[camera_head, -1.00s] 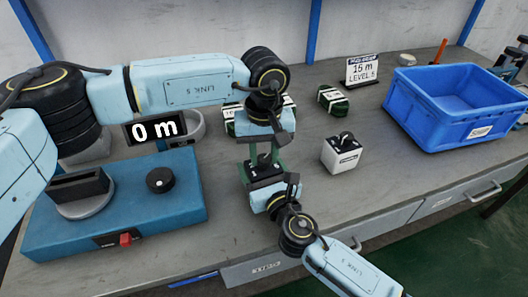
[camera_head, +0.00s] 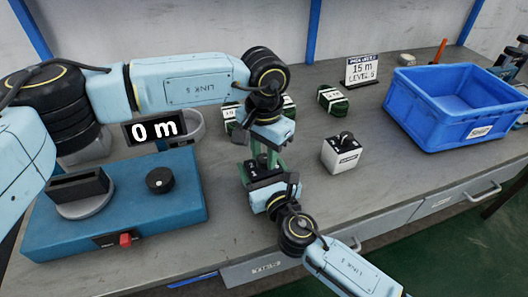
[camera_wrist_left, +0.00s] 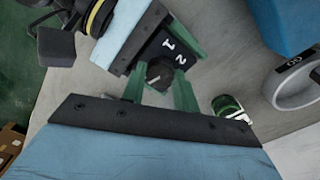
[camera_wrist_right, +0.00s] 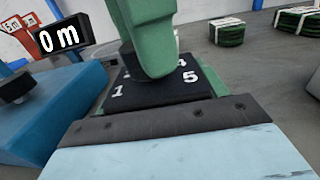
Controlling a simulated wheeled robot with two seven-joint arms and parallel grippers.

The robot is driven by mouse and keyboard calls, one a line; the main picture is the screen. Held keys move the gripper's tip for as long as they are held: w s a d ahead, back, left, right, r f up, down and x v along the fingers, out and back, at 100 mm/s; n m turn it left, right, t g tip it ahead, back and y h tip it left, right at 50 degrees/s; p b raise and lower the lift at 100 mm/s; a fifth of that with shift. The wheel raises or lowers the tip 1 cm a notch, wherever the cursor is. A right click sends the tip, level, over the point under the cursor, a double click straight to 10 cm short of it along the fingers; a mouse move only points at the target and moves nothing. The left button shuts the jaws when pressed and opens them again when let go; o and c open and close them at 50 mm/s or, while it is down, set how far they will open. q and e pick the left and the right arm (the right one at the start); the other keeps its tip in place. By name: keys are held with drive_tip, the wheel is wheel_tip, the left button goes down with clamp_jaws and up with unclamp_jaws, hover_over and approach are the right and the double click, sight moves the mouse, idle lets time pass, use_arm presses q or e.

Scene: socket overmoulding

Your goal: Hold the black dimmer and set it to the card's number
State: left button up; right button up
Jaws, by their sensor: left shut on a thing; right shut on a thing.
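The black dimmer (camera_head: 262,172) is held off the bench between my two grippers, with white numbers on its top. The numbers 1 and 2 show in the left wrist view (camera_wrist_left: 172,52), and 1, 4 and 5 in the right wrist view (camera_wrist_right: 150,94). My right gripper (camera_head: 263,180) is shut on the dimmer's body. My left gripper (camera_head: 266,158) comes from above, shut on the dimmer's round black knob (camera_wrist_left: 159,74). The fingers hide much of the knob, and I cannot tell which number its mark meets. The card (camera_head: 362,70) reads 15 m, LEVEL 5.
A white dimmer (camera_head: 343,154) stands on the bench to the right. Green-banded coils (camera_head: 332,100) lie behind it. A blue bin (camera_head: 455,128) is at the right. A blue machine (camera_head: 115,222) with a knob and red switch is at the left; its display (camera_head: 155,130) reads 0 m.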

sight(264, 158)
use_arm(q)
drive_tip(key=shift+m, duration=0.5)
use_arm(e)
drive_tip(key=shift+f, duration=0.1)
use_arm(q)
drive_tip(key=o, duration=1)
wheel_tip(264, 158, up, 12)
drive_tip(key=shift+r, duration=0.1)
use_arm(e)
drive_tip(key=o, duration=1.1)
